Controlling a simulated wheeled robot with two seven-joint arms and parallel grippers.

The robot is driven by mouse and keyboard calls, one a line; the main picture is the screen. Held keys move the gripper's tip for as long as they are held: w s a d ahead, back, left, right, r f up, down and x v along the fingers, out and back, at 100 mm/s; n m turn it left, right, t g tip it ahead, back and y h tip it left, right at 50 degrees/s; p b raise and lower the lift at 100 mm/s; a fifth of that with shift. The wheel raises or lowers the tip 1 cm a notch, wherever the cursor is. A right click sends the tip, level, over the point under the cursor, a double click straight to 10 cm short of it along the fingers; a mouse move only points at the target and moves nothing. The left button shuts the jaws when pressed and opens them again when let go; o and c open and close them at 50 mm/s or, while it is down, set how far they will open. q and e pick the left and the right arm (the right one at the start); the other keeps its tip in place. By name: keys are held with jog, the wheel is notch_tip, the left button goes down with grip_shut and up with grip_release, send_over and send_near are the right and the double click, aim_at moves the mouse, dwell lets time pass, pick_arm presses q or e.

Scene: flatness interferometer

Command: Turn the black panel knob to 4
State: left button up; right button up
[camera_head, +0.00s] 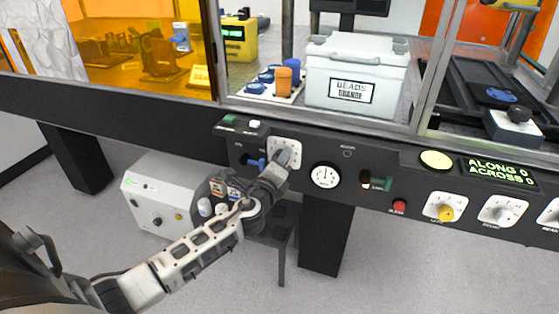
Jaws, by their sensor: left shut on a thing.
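My left gripper (281,158) reaches up from the lower left to the front panel. It is shut on the black panel knob, which the fingers mostly hide. The knob sits on a white dial plate (294,147) on the left part of the dark panel (350,142). The dial's numbers and the knob's pointer are too small or covered, so I cannot tell its setting. My right gripper is not in view.
A round white gauge (325,176) is just right of the dial. Further right are a red button (399,206), a yellow knob (446,213), a white dial (502,210) and a lit display (499,172). A white box (356,70) stands behind the panel.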

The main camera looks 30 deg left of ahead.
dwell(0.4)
pick_arm(q)
jog(key=o, duration=1)
jog(key=shift+s, duration=0.15)
jog(key=shift+b+v, duration=0.6)
jog(key=shift+v, duration=7.25)
jog(key=shift+d, duration=0.1)
jog(key=s+d+f+n+g+h, duration=0.2)
jog(key=s+d+f+n, duration=0.1)
jog(key=d+f+n, duration=0.1)
jog(key=s+d+f+n+g+h, duration=0.2)
jog(key=s+d+f+n+h, duration=0.1)
jog(key=d+n, duration=0.4)
jog(key=s+d+f+n+g+h, duration=0.2)
jog(key=s+d+f+n+h, duration=0.1)
jog(key=n, duration=0.5)
jog(key=shift+s+d+f+p, duration=0.2)
jog(key=shift+s+d+f, duration=0.2)
jog(key=shift+d+f, duration=0.25)
jog(key=shift+s+d+f+p, duration=0.2)
jog(key=shift+s+d+f, duration=0.3)
jog(key=shift+d, duration=0.1)
